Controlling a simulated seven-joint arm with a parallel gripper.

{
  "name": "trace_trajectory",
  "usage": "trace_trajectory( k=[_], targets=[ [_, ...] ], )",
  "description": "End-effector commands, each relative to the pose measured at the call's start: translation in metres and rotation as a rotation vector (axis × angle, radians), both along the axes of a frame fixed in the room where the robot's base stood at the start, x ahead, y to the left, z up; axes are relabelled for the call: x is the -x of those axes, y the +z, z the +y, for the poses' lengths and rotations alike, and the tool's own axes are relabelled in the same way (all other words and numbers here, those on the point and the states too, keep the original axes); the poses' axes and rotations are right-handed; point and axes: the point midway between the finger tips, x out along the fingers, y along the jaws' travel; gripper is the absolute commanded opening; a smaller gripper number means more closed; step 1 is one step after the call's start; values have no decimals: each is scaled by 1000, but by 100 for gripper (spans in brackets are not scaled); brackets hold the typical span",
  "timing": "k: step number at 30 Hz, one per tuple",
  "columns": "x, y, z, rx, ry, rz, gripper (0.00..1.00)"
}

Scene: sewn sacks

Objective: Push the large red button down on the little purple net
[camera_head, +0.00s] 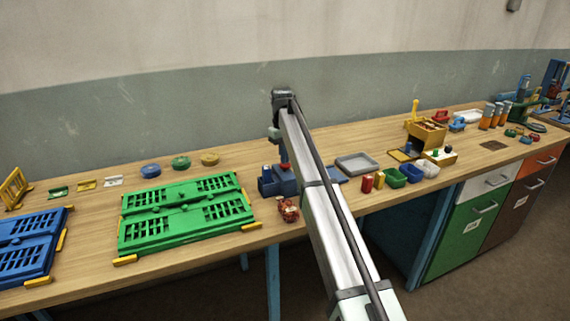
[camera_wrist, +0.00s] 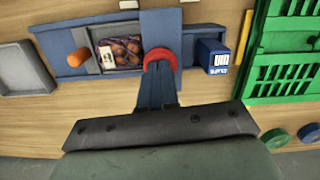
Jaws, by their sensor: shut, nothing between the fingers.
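A blue press-like station (camera_wrist: 60,42) lies below my gripper in the wrist view. Its large red button (camera_wrist: 160,57) is at the tips of my shut fingers (camera_wrist: 158,75), which partly cover it; I cannot tell whether they touch. Beside the button, to its left, a small purple-brown net sack (camera_wrist: 126,48) with a white label lies in a tray of the station. In the head view the station (camera_head: 284,186) is partly hidden by my arm, and my gripper (camera_head: 284,158) points down over it. The net in the tray is not clear there.
An orange knob (camera_wrist: 78,60) and a labelled blue box (camera_wrist: 214,56) flank the tray. A red net bag (camera_head: 288,210) lies at the table's front edge. A green crate (camera_head: 185,215) is left of the station, a grey tray (camera_head: 357,163) right of it.

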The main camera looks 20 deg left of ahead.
Motion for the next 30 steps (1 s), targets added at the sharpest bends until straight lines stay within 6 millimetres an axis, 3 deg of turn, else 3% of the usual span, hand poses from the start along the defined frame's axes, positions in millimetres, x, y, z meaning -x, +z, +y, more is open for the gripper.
trace_trajectory(
  k=[5, 13, 21, 30],
  targets=[
    [0, -16, 0, 0, 0, 0, 0],
    [-3, -14, 3, 0, 0, 0, 0],
    [-20, -5, 24, -1, 0, -1, 0],
    [-19, -5, 24, 0, 0, 0, 0]
  ],
)
